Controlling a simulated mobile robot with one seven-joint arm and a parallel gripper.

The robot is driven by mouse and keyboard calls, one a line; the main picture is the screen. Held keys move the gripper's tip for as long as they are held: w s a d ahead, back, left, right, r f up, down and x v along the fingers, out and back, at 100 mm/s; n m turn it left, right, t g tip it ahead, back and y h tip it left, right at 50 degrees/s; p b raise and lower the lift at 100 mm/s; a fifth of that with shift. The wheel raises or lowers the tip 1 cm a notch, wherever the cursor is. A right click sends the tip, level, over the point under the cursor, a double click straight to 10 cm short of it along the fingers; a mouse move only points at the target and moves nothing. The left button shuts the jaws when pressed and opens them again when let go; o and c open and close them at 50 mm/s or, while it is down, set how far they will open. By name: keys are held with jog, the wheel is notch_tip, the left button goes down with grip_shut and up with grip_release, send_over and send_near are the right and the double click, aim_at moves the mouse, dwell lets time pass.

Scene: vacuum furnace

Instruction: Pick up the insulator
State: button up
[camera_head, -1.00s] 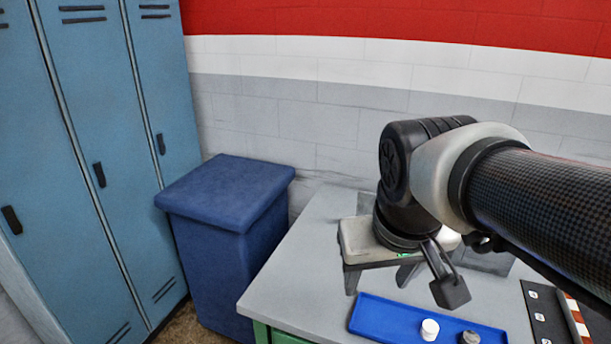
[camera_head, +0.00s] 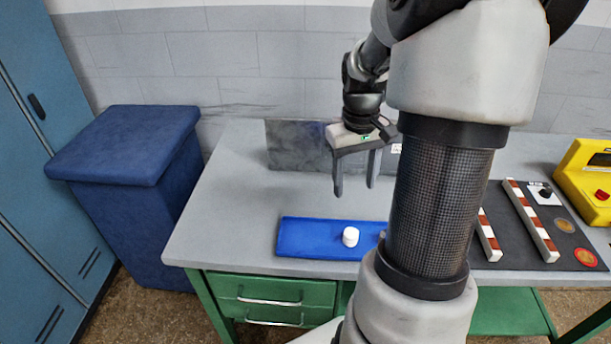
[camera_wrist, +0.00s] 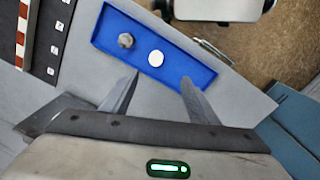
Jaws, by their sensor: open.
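The insulator appears to be the small white cylinder (camera_head: 350,236) standing on the blue tray (camera_head: 300,238) on the grey table. In the wrist view the white piece (camera_wrist: 156,58) lies in the tray (camera_wrist: 205,72), beside a grey piece (camera_wrist: 126,40). My gripper (camera_head: 354,192) is open and empty, with its fingers pointing down above and behind the tray. In the wrist view my fingertips (camera_wrist: 160,78) are spread, with the white piece beyond them and between their lines. The grey piece is hidden behind my arm in the head view.
A grey panel (camera_head: 295,146) stands at the back of the table. Striped bars (camera_head: 531,222) and a yellow device (camera_head: 588,180) are at the right. A blue bin (camera_head: 130,190) stands left of the table. The table's left part is clear.

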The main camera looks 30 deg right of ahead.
jog(key=d+f, duration=0.1)
jog(key=d, duration=0.1)
send_near(351, 232)
notch_tip(351, 232, down, 8)
jog(key=shift+s+d+f, duration=0.1)
jog(key=shift+s+f, duration=0.05)
jog(key=shift+s, duration=0.05)
dwell(0.4)
jog(key=c, duration=1.2)
